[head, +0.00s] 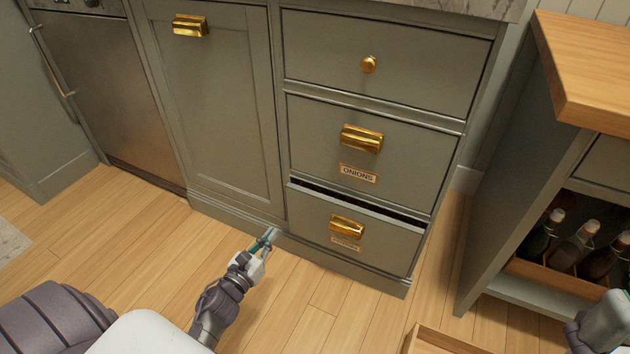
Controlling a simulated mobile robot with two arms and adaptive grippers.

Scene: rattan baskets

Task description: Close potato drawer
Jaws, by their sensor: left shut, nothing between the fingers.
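The bottom drawer (393,243) of the grey-green cabinet stands slightly open, with a dark gap along its top edge. It has a gold cup handle (347,227) and a small label (345,243) too faint to read; the drawer above it is labelled ONIONS. My left gripper (267,238) is shut and empty, low in front of the cabinet, just left of the bottom drawer. It looks apart from the drawer front and handle. Part of my right arm shows at the lower right edge, but its fingers are out of the picture.
The onions drawer (415,165) and the top drawer (440,65) are shut. At right, an open-fronted cabinet (520,190) holds bottles (570,250) in a wooden crate. A wooden box (432,342) lies at the bottom edge. The wooden floor before the drawers is mostly clear.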

